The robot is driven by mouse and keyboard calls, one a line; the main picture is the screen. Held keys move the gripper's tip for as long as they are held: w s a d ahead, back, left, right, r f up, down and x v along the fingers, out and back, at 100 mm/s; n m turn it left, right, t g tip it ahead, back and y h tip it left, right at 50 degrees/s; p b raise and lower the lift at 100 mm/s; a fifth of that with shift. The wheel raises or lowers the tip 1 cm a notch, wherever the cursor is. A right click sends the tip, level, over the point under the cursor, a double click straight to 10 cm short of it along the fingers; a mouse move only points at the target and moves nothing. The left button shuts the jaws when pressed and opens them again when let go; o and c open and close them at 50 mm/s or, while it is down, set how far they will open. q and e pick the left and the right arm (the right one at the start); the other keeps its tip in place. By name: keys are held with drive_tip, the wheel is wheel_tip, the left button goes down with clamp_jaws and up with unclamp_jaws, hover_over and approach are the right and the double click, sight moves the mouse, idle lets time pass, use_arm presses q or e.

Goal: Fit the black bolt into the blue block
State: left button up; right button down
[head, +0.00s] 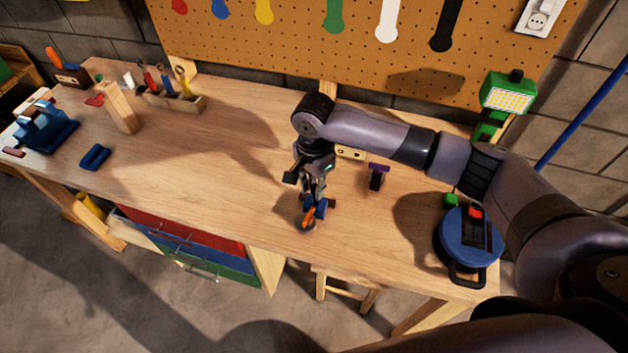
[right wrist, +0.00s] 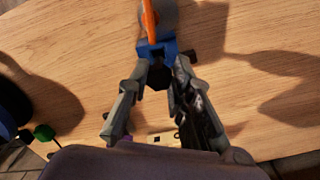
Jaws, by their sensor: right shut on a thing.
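The blue block (head: 320,207) stands on the workbench near its front edge, low under my right gripper (head: 312,190). In the right wrist view the blue block (right wrist: 157,48) lies just beyond the fingertips of my right gripper (right wrist: 158,82). A dark piece that looks like the black bolt (right wrist: 158,76) is between those fingertips, and the gripper is shut on it. The bolt's far end meets the blue block in the picture; I cannot tell how far in it sits. In the head view the gripper hides the bolt. My left gripper is not in view.
An orange-handled thing (head: 309,216) is close beside the block. A purple and black object (head: 377,175) stands to the right, a blue round reel (head: 466,240) farther right. A blue vise (head: 45,130) is far left. The middle left of the bench (head: 210,160) is clear.

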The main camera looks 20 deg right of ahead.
sight(314, 202)
drive_tip(key=shift+f, duration=1.25)
drive_tip(key=shift+f, duration=0.2)
drive_tip(key=shift+f, duration=0.75)
drive_tip(key=shift+f, duration=0.1)
drive_tip(key=c, duration=1.3)
unclamp_jaws()
drive_tip(key=shift+c, duration=0.2)
wheel_tip(314, 202, up, 12)
